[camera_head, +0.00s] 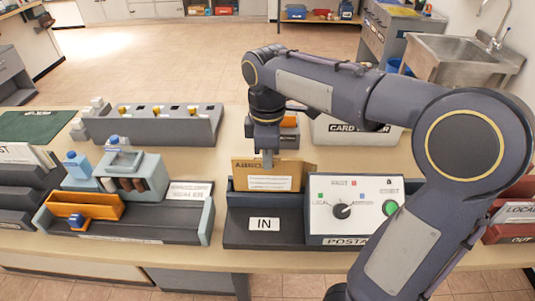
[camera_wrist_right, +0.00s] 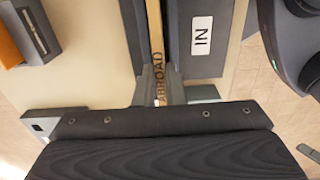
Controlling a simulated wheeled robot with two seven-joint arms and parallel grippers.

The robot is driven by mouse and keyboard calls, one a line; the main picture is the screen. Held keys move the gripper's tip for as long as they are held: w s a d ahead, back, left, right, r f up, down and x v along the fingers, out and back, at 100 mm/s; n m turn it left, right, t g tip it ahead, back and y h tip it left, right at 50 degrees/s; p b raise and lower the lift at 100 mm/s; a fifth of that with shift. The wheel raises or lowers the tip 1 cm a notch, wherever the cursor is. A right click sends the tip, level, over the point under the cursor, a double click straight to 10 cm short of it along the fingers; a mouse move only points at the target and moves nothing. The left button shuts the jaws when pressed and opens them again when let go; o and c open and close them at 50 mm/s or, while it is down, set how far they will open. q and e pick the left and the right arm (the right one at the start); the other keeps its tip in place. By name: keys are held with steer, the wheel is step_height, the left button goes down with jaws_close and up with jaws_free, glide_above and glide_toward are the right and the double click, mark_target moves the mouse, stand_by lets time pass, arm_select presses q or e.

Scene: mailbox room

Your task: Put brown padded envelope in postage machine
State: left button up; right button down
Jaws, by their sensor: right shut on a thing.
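The brown padded envelope (camera_head: 242,175) stands upright, with a white label on its front. My right gripper (camera_head: 267,160) is shut on its top edge from above. In the right wrist view the envelope (camera_wrist_right: 156,25) shows edge-on with the word ABROAD, between the fingers of the gripper (camera_wrist_right: 161,88). The postage machine (camera_head: 368,190) has a white panel with a black dial and a green button. Its dark IN bay (camera_head: 262,240) is to the left of the panel. The envelope is at the back of this bay; whether its lower edge touches the bay is unclear.

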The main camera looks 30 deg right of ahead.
steer(key=shift+f+b, duration=1.05)
steer(key=shift+f, duration=0.45)
steer(key=c, duration=1.4)
jaws_free()
steer(key=shift+c, duration=0.2)
steer(key=shift+r, duration=0.2)
step_height(320, 180, up, 7)
steer(key=p, duration=0.7)
steer(key=shift+f, duration=0.15)
